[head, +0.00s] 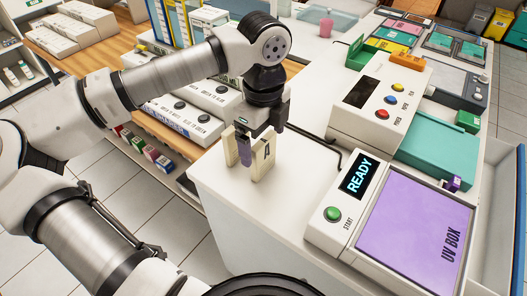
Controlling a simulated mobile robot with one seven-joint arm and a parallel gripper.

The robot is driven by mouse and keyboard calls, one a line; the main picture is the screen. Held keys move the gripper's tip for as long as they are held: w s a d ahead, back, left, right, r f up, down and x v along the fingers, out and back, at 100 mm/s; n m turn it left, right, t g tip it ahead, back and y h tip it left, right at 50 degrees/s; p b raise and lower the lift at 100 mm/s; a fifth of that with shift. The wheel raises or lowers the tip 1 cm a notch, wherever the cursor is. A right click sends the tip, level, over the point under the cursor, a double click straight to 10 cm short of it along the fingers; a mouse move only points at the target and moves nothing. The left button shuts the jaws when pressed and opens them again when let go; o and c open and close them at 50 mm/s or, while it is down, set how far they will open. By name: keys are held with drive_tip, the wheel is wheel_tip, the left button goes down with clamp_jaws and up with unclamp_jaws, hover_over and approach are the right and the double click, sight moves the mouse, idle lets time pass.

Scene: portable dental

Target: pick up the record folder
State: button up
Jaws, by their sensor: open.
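I cannot tell for sure which of these is the record folder. My gripper (259,140) points down right over this group and is open.
A white UV box (347,230) with a lilac top and a READY display stands to the right. Behind it is a white button unit (376,112). Boxed devices (198,108) fill a wooden shelf on the left.

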drive_tip(key=shift+f, duration=0.55)
drive_tip(key=c, duration=1.1)
